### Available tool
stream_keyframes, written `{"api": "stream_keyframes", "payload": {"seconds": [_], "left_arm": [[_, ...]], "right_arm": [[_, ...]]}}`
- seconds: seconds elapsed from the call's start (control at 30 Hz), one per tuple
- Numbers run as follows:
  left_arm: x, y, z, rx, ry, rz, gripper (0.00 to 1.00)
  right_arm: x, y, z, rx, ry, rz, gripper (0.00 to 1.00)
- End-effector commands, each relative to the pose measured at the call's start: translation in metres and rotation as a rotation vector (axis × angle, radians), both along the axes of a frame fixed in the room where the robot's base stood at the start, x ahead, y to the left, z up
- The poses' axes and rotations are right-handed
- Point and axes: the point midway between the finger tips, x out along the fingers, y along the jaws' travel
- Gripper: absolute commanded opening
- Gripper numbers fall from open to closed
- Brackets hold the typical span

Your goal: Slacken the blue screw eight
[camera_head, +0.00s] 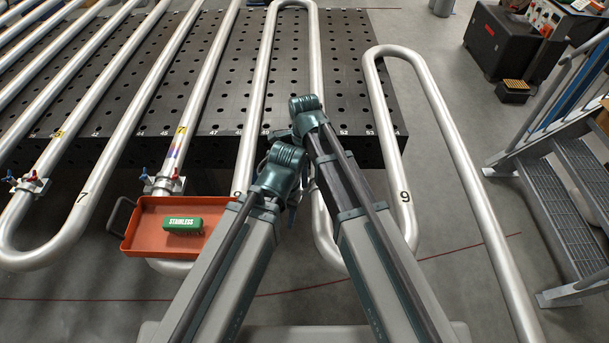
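Both my arms reach in from the bottom and meet over the middle pipe coil. My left gripper (290,198) is beneath its teal wrist, mostly hidden. My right gripper (283,134) is near the top end of its arm, also largely covered. I cannot tell whether either is open or shut, or touching anything. A clamp with a blue screw (145,176) and a red screw stands on the pipe left of my arms. A similar clamp (32,184) is at the far left. I see no figure eight on any screw; a clamp behind my wrists would be hidden.
An orange tray (143,244) with a green STAINLESS box (183,225) sits left of my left arm. A perforated dark table (352,80) lies behind. Steel pipe loops (447,125) cross the view. Metal stairs (557,205) stand at the right.

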Motion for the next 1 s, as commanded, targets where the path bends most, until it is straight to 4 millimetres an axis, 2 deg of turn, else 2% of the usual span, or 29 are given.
{"api": "stream_keyframes", "payload": {"seconds": [0.3, 0.77, 1.0], "left_arm": [[0.0, 0.0, -0.0021, 0.0, 0.0, 0.0, 0.5], [0.0, 0.0, -0.0021, 0.0, 0.0, 0.0, 0.5], [0.0, 0.0, -0.0022, 0.0, 0.0, 0.0, 0.5]], "right_arm": [[0.0, 0.0, -0.0021, 0.0, 0.0, 0.0, 0.91], [0.0001, 0.0, -0.0022, 0.0, 0.0, 0.0, 0.08], [0.0001, 0.0, -0.0022, 0.0, 0.0, 0.023, 0.06]]}}
